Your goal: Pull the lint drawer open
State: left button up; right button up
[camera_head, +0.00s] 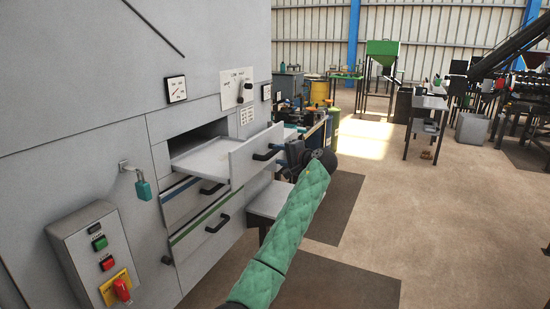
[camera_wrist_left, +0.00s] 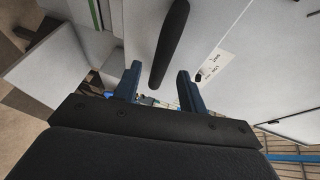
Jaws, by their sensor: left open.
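The grey machine's top drawer (camera_head: 236,160) stands pulled out, its shallow tray showing behind the front panel. I take it for the lint drawer, though its label is too small to read in the head view. Its dark bar handle (camera_head: 267,154) is on the front. My left gripper (camera_head: 287,157) is just in front of this handle, open. In the left wrist view, the dark handle (camera_wrist_left: 170,38) lies ahead of and between the two spread fingers of the gripper (camera_wrist_left: 158,84). I cannot tell whether they touch it. My right gripper is out of view.
Two shut drawers with blue and green stripes (camera_head: 198,232) sit below. A padlock (camera_head: 143,188) and a button box (camera_head: 97,258) are on the machine's left. A small grey table (camera_head: 268,200) stands close below my left wrist. The floor (camera_head: 450,215) to the right is open.

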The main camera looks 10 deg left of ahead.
pick_arm(q)
jog(key=shift+b+v, duration=0.3)
jog(key=shift+v, duration=1.15)
jog(key=s+d+r+n+t+h, duration=0.1)
jog(key=s+r+n+h, duration=0.15)
jog(key=s+h, duration=0.2)
jog(key=s+d+r+n+h, duration=0.1)
jog(key=s+r+n+h, duration=0.1)
jog(key=s+r+h, duration=0.3)
jog(key=s+a+f+g+h, duration=0.1)
jog(key=s+a+f+g, duration=0.2)
jog(key=s+f, duration=1.4)
jog(key=s+a+f+g+h, duration=0.1)
jog(key=s+a+f+g, duration=0.3)
jog(key=s+f, duration=1.3)
jog(key=s+a+f+n+g+h, duration=0.1)
jog(key=s+a+f+g, duration=0.2)
jog(key=s+f, duration=1.4)
jog(key=s+a, duration=0.1)
jog(key=s, duration=0.8)
jog(key=shift+a+f, duration=0.3)
jog(key=shift+a, duration=0.05)
